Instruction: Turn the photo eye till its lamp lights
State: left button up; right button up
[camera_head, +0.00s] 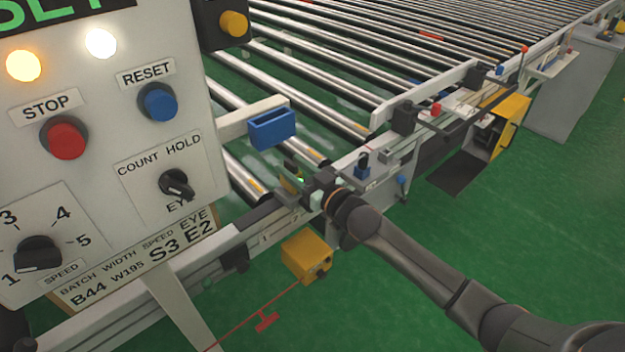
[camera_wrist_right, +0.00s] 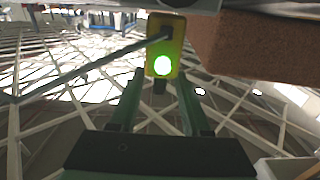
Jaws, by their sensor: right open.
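The photo eye (camera_wrist_right: 165,42) is a small yellow housing in the right wrist view, with its round lamp (camera_wrist_right: 163,66) lit bright green. In the head view the photo eye (camera_head: 290,185) is small at the conveyor's near rail, partly hidden by my gripper, with a green glint beside it. My right gripper (camera_wrist_right: 160,88) is open, its two dark green fingers apart just below the photo eye. In the head view my right gripper (camera_head: 309,188) is at the rail. Whether a finger touches the housing cannot be told. My left gripper is not in view.
A control panel (camera_head: 110,135) with knobs and buttons fills the left. A blue holder (camera_head: 272,128) on a white arm sticks out above the gripper. A yellow box (camera_head: 307,256) with a red cord hangs below the rail. In the wrist view a brown block (camera_wrist_right: 255,48) is close at upper right.

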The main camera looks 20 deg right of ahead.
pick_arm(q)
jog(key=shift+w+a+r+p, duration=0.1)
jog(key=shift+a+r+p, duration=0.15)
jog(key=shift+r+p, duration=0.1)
pick_arm(e)
jog(key=v, duration=1.1)
jog(key=shift+s, duration=0.25)
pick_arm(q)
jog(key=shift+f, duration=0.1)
pick_arm(e)
jog(key=shift+d+r, duration=0.1)
